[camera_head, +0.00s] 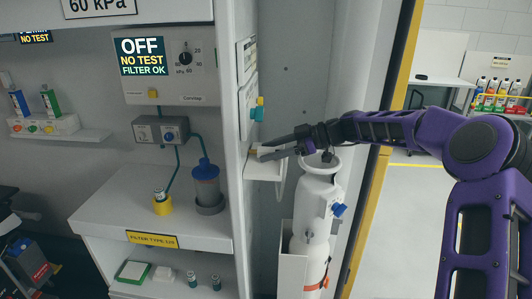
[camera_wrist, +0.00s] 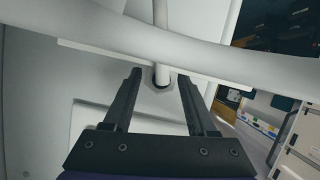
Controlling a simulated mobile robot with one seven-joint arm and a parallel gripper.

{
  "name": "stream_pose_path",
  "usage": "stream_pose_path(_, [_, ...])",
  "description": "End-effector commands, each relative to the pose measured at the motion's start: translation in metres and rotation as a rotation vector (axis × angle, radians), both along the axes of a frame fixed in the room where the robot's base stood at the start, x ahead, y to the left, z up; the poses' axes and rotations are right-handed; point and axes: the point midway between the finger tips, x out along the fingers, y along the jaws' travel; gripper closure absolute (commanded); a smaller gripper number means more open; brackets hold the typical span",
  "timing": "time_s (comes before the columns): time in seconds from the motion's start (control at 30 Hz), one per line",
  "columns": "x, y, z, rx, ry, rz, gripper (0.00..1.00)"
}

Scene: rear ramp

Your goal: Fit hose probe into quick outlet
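My gripper (camera_head: 264,153) reaches left to a small white bracket (camera_head: 262,172) on the cabinet's side wall. In the wrist view my gripper (camera_wrist: 161,76) has its two dark fingers apart. A pale rod with a hex collar (camera_wrist: 159,84), likely the hose probe, shows between and beyond the fingers; I cannot tell whether they touch it. A thick pale hose (camera_wrist: 225,52) curves across the wrist view. A thin white hose loop (camera_head: 281,190) hangs below the bracket. A teal and yellow fitting (camera_head: 258,112) on the wall panel above may be the quick outlet.
A white gas cylinder (camera_head: 316,205) stands right of the bracket, under my forearm. A yellow-striped post (camera_head: 388,125) stands behind my arm. A counter (camera_head: 125,212) with a filter jar (camera_head: 207,187) lies left of the partition. Open space lies above the bracket.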

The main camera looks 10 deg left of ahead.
Motion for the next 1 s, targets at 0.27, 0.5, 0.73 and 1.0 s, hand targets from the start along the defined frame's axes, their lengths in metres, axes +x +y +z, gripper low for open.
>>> stream_pose_path(0.27, [0.000,0.000,0.000,0.000,0.000,0.000,0.94])
stream_pose_path(0.5, [0.000,0.000,0.001,0.000,-0.001,0.000,1.00])
stream_pose_path(0.73, [0.000,0.000,0.005,0.000,-0.002,0.001,1.00])
stream_pose_path(1.0, [0.000,0.000,0.035,0.001,-0.004,0.001,1.00])
